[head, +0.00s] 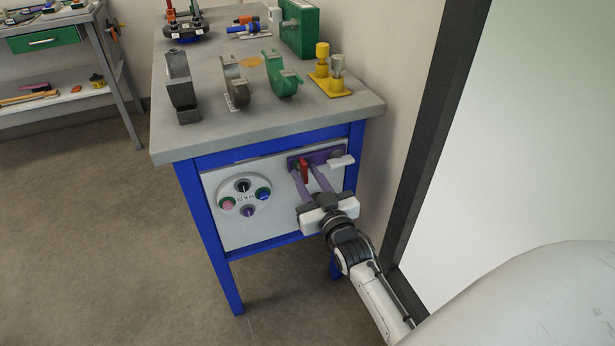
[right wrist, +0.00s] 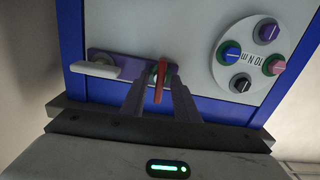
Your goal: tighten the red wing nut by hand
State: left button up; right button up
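The red wing nut (head: 304,171) is on a purple plate (head: 325,154) on the front panel of the blue-legged cart. It stands upright in the head view and also shows in the right wrist view (right wrist: 158,84). My right gripper (head: 306,168) reaches the panel from the front, its two fingers apart, one on each side of the nut. In the right wrist view the gripper (right wrist: 162,76) shows a gap between its fingers, with the nut in it. I cannot tell whether either fingertip touches the nut. My left gripper is not in view.
A white bar handle (head: 341,162) sits at the right end of the purple plate. A round dial plate (head: 244,197) with several coloured knobs is to the left. Clamps and a yellow fixture (head: 330,84) stand on the grey cart top (head: 215,133). A wall is close on the right.

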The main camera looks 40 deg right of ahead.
jog(key=shift+r, duration=0.15)
notch_tip(320, 180, up, 10)
jog(key=p, duration=0.2)
dwell(0.5)
